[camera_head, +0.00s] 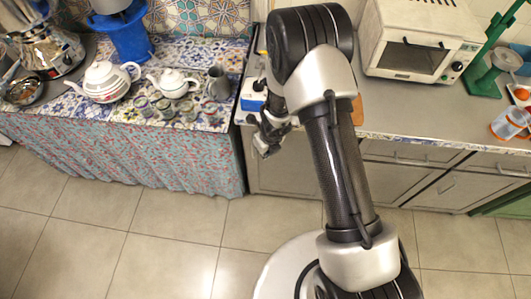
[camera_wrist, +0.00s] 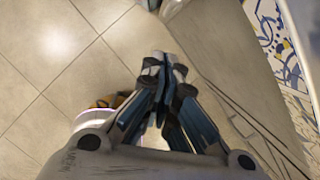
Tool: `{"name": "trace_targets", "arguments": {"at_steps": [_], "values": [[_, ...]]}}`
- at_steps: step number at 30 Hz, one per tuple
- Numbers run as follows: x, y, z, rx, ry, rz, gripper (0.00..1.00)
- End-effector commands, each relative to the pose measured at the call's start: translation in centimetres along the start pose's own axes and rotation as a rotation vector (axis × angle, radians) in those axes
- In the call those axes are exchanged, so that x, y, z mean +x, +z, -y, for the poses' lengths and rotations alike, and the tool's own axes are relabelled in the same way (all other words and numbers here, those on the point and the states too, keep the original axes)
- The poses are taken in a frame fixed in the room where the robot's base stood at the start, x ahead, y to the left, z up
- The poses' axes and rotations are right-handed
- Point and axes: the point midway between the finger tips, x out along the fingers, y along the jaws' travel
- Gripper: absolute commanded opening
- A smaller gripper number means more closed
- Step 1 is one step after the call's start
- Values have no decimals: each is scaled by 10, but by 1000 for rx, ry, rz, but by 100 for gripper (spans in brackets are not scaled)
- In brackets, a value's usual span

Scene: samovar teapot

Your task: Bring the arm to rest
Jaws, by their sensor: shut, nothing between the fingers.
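My gripper (camera_head: 267,145) hangs in front of the counter edge, left of my arm's forearm in the head view. In the wrist view my gripper (camera_wrist: 163,75) has its fingers together, with nothing between them. Below it in that view are floor tiles and the cabinet front. Part of my gripper is dark and small in the head view, and my arm hides some of the counter behind it.
The left table holds a large white teapot (camera_head: 105,82), a small white teapot (camera_head: 173,83), a grey jug (camera_head: 218,83), several small glasses and a samovar (camera_head: 46,48). A white oven (camera_head: 418,42) stands on the right counter (camera_head: 400,105). The tiled floor (camera_head: 120,215) is clear.

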Motion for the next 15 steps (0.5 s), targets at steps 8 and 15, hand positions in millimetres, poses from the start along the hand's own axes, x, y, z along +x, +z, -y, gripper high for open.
{"name": "trace_targets", "arguments": {"at_steps": [8, 15], "values": [[-27, 0, -1, -1, 1, -1, 0], [-27, 0, -2, -4, 2, 0, 0]]}}
